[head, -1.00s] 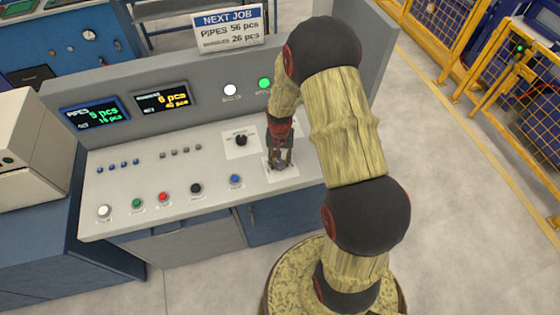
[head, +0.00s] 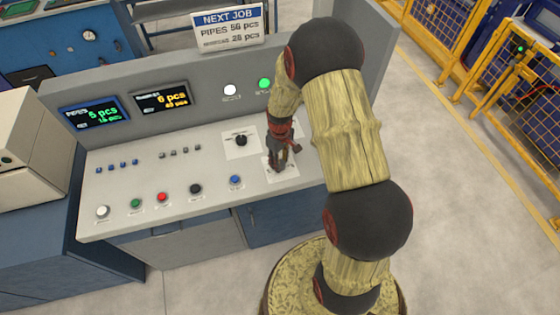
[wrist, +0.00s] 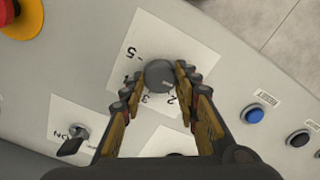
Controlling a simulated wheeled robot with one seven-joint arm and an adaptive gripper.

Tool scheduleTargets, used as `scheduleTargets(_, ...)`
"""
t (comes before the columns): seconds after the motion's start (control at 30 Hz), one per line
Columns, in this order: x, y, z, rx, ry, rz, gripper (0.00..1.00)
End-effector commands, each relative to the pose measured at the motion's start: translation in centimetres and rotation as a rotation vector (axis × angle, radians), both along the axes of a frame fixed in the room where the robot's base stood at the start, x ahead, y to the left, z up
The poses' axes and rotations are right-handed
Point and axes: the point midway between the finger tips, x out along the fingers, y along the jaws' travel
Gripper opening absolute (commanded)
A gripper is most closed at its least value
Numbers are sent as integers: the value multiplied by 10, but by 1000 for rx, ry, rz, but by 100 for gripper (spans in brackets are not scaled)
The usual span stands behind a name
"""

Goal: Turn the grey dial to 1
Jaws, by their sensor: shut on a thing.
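The grey dial (wrist: 158,73) sits on a white card with printed numbers in the wrist view. The digits 5, 3 and 2 show around it; the 1 is not clearly readable, and the right finger covers part of the scale. My gripper (wrist: 160,77) points down at the panel with one finger on each side of the dial, shut on it. Which number the dial points to cannot be told.
A blue button (wrist: 254,114) and other buttons lie on the panel. A red and yellow button (wrist: 20,15) is at the wrist view's corner.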

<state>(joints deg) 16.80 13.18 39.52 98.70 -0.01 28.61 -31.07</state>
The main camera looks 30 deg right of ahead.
Motion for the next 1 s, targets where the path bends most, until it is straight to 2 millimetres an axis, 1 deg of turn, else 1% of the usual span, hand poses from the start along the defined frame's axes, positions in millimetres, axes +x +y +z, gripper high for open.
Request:
scheduleTargets(0.1,1,0,1,0,-2,55,6)
scheduleTargets(0.3,1,0,1,0,-2,112,6)
scheduleTargets(0.83,1,0,1,-1,-2,133,6)
scheduleTargets(0.87,1,0,1,-1,-2,133,33)
scheduleTargets(1.0,1,0,1,0,-2,132,40)
